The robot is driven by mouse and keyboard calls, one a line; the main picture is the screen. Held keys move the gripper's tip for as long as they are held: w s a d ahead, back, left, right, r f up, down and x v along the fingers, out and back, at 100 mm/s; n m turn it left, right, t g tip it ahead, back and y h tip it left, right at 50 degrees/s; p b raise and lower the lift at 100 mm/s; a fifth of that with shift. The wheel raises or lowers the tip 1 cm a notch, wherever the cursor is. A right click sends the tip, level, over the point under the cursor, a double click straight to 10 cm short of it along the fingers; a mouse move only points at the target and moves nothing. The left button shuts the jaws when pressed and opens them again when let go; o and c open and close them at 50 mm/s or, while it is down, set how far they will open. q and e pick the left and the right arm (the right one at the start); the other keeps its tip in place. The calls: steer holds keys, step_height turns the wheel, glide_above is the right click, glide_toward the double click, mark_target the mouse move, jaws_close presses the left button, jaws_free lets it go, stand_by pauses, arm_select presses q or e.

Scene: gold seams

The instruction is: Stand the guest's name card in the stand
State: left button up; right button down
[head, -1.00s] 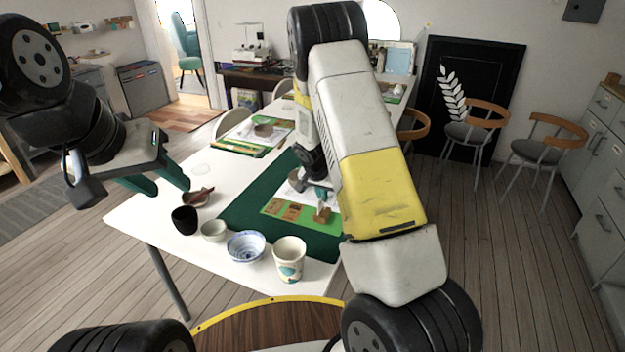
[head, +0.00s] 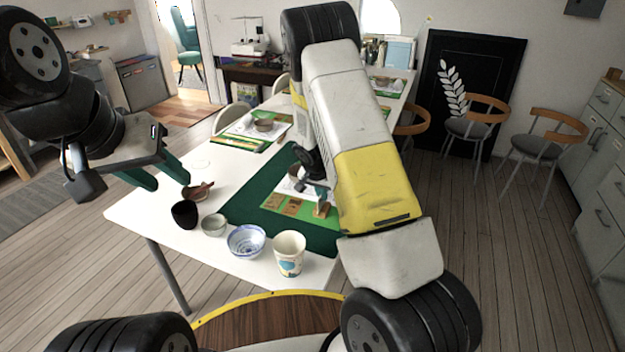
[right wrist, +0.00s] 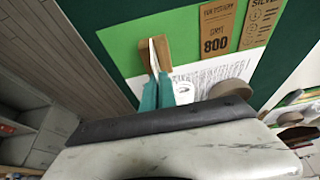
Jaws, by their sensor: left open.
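The wooden card stand (head: 321,211) is a small tan block on the green sheet; it also shows in the right wrist view (right wrist: 163,47). A thin white name card (right wrist: 153,58) appears nearly edge-on between the teal fingertips of my right gripper (right wrist: 157,78), against the stand. I cannot tell whether it sits in the slot or just above it. My right gripper (head: 317,190) looks shut on the card, partly hidden by its arm in the head view. My left gripper (head: 163,172) is open and empty over the table's left edge.
A black cup (head: 185,214), small bowl (head: 214,225), blue-white bowl (head: 246,241) and patterned cup (head: 289,254) line the white table's front edge. A round grey object (right wrist: 231,90) lies near my right fingers.

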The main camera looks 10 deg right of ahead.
steer(key=shift+f, duration=0.7)
steer(key=c, duration=1.6)
jaws_free()
steer(key=shift+v, duration=4.5)
steer(key=shift+r, duration=0.1)
steer(key=shift+r, duration=2.95)
